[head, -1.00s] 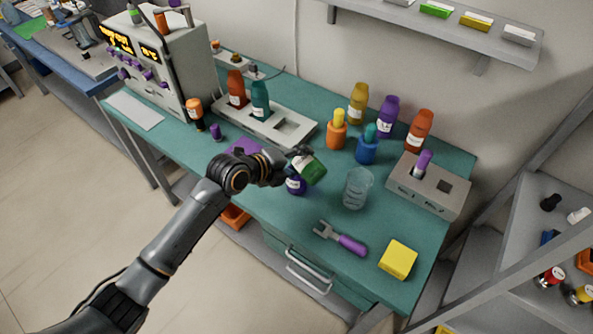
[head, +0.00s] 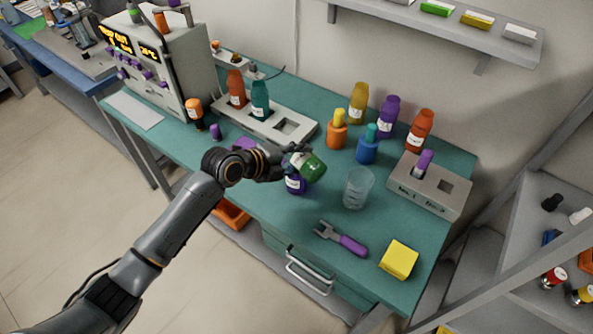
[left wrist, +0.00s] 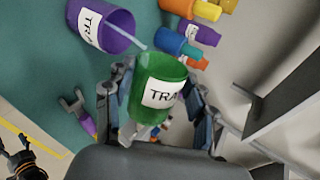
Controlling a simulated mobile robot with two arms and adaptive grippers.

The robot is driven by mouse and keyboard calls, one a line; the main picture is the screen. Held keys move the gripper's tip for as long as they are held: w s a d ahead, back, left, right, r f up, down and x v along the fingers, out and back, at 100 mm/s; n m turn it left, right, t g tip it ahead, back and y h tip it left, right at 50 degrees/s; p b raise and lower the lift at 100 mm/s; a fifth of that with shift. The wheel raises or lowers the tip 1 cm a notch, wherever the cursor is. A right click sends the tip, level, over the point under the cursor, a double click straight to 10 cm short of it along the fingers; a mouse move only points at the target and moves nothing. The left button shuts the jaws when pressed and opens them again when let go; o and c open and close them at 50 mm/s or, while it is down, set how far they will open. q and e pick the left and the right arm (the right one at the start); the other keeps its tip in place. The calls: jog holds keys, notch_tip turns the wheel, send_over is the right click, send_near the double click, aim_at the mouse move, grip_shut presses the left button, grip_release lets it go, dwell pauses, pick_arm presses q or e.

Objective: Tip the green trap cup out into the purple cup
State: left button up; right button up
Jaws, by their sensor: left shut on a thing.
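The green trap cup (head: 314,168), with a white label, is held tilted on its side above the bench. My left gripper (head: 293,160) is shut on it. The purple cup (head: 296,185), also white-labelled, stands on the bench just below the green cup, which partly hides it. In the left wrist view the green cup (left wrist: 168,70) is between my left fingers, and the purple cup (left wrist: 118,22) is beside it with its opening visible. A thin pale streak (left wrist: 134,40) runs between their rims; I cannot tell what it is.
A clear beaker (head: 357,189) stands right of the cups. A purple-handled tool (head: 351,245) and a yellow block (head: 398,260) lie near the front. Bottles, small orange and blue containers and a grey rack (head: 430,190) stand behind and to the right.

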pick_arm(q)
jog(key=shift+w+a+n+g+h+b, duration=0.25)
jog(key=shift+n+g+b, duration=0.25)
jog(key=shift+b, duration=0.35)
dwell(0.5)
jog(key=shift+w+a+n+g+h+b, duration=0.2)
jog(key=shift+n+g+h+b, duration=0.25)
jog(key=shift+b, duration=0.7)
jog(key=shift+w+a+f+n+g+h+b, duration=0.1)
jog(key=shift+w+a+n+g+h+b, duration=0.25)
jog(key=shift+b, duration=1.05)
jog(key=shift+w+r+n+g+h+b, duration=0.1)
jog(key=shift+w+n+g+h+b, duration=0.15)
jog(key=shift+n+h+b, duration=0.75)
jog(key=shift+w+a+f+n+g+y+b, duration=0.1)
jog(key=shift+w+a+n+g+y+b, duration=0.2)
jog(key=shift+b, duration=1.45)
dwell(0.9)
